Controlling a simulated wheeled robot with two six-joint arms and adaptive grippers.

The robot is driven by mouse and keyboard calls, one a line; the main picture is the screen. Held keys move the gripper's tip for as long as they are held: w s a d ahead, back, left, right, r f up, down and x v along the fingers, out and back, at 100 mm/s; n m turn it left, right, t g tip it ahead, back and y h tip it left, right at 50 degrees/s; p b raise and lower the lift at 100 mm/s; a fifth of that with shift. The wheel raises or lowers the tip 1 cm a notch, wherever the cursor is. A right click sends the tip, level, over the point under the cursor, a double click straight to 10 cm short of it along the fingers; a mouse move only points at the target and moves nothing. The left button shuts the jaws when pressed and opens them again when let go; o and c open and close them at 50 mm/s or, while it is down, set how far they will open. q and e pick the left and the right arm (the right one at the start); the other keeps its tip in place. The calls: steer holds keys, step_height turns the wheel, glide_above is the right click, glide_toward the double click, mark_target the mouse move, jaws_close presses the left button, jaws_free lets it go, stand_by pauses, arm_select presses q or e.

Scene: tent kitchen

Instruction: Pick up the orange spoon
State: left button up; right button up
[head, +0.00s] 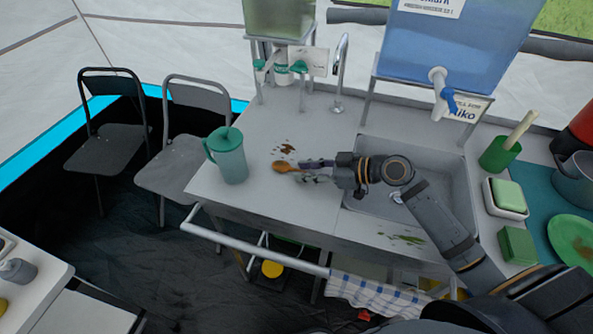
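The orange spoon (283,167) lies on the grey counter, its bowl pointing left and its handle running right toward my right gripper. My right gripper (308,171) reaches in from the right, low over the counter. Its two fingers are apart, one on the far side and one on the near side of the handle line. The handle's right part is hard to make out between the fingers, and I cannot tell whether they touch it. My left gripper is not in view.
A teal lidded pitcher (229,158) stands left of the spoon. Brown stains (286,149) mark the counter (290,115) behind it. A sink (440,170) lies under my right arm. A metal rail (260,250) runs along the front, with a checked towel (375,297).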

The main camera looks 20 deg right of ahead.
jaws_close()
steer(key=shift+r, duration=0.1)
steer(key=shift+r, duration=0.25)
step_height(320, 180, up, 3)
steer(key=shift+f, duration=0.1)
steer(key=s+r+p, duration=0.1)
steer(key=s+d+r+p, duration=0.1)
steer(key=s+r+p, duration=0.1)
steer(key=shift+d+r, duration=0.3)
steer(key=shift+r, duration=0.1)
steer(key=s+d+r+p, duration=0.4)
steer(key=s+p, duration=0.5)
steer(key=p, duration=1.3)
steer(key=shift+s+d+r, duration=0.25)
steer(key=shift+d+r, duration=0.15)
steer(key=shift+r, duration=0.5)
